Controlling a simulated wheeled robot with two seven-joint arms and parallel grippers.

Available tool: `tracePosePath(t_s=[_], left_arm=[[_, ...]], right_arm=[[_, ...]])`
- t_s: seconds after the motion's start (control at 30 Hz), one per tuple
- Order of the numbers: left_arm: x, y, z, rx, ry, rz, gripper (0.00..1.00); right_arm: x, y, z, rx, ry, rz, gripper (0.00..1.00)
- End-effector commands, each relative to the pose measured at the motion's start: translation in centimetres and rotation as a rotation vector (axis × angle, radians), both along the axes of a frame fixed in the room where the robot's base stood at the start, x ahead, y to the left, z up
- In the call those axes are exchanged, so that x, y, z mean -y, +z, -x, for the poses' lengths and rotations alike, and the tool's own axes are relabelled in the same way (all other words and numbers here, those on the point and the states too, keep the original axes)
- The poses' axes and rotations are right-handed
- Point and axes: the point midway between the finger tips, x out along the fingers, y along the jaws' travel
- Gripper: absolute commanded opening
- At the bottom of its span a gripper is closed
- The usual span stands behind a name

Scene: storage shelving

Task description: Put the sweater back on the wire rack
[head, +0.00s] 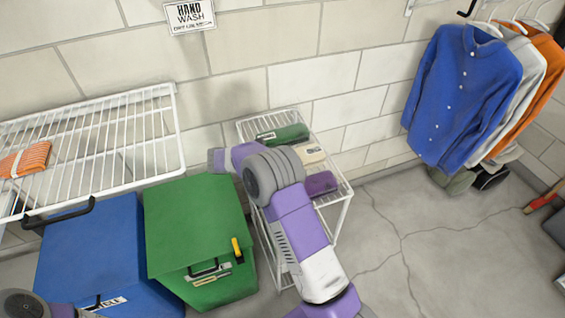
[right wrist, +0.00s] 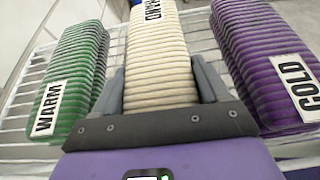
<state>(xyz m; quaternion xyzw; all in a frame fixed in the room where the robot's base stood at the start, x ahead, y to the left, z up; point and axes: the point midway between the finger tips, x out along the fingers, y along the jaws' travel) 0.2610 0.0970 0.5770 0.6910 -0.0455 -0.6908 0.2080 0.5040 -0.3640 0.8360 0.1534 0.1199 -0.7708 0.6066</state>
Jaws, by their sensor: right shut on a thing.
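A cream ribbed folded sweater (right wrist: 162,60) with a HAND label lies between my right gripper's (right wrist: 160,82) two fingers, which are shut on its sides. In the head view the cream sweater (head: 310,155) is at the small wire rack (head: 340,206), partly hidden by my right arm; whether it touches the wires is hard to tell. A green knit (right wrist: 72,75) labelled WARM and a purple knit (right wrist: 262,60) labelled COLD lie on either side. An orange folded knit (head: 27,160) lies on the larger wire shelf (head: 115,135) at left. My left gripper is out of view.
A blue bin (head: 90,250) and a green bin (head: 195,225) stand below the large shelf, left of the small rack. A blue shirt (head: 463,95) and other clothes hang at right, with shoes (head: 490,177) below. The floor at right is mostly clear. A HAND WASH sign (head: 190,15) is on the wall.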

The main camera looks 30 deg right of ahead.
Motion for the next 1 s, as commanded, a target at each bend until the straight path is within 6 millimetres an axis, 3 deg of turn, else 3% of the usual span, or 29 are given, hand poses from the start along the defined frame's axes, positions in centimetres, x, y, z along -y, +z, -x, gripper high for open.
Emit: tracePosePath(t_s=[0.17, 0.2, 0.33, 0.63, 1.0], left_arm=[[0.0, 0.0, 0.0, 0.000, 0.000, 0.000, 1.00], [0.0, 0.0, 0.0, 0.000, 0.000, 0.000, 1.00], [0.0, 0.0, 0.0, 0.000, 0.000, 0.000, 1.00], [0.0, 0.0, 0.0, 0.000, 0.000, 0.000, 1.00], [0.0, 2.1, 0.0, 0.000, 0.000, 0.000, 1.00]], right_arm=[[0.0, -0.3, 0.0, 0.000, 0.000, 0.001, 0.34], [0.0, -0.3, 0.0, 0.000, 0.000, 0.000, 0.80], [0.0, -0.3, 0.0, 0.000, 0.000, 0.000, 1.00], [0.0, 0.1, 0.0, 0.001, 0.000, -0.001, 1.00], [-5.3, 2.5, -1.3, 0.001, 0.002, 0.000, 1.00]])
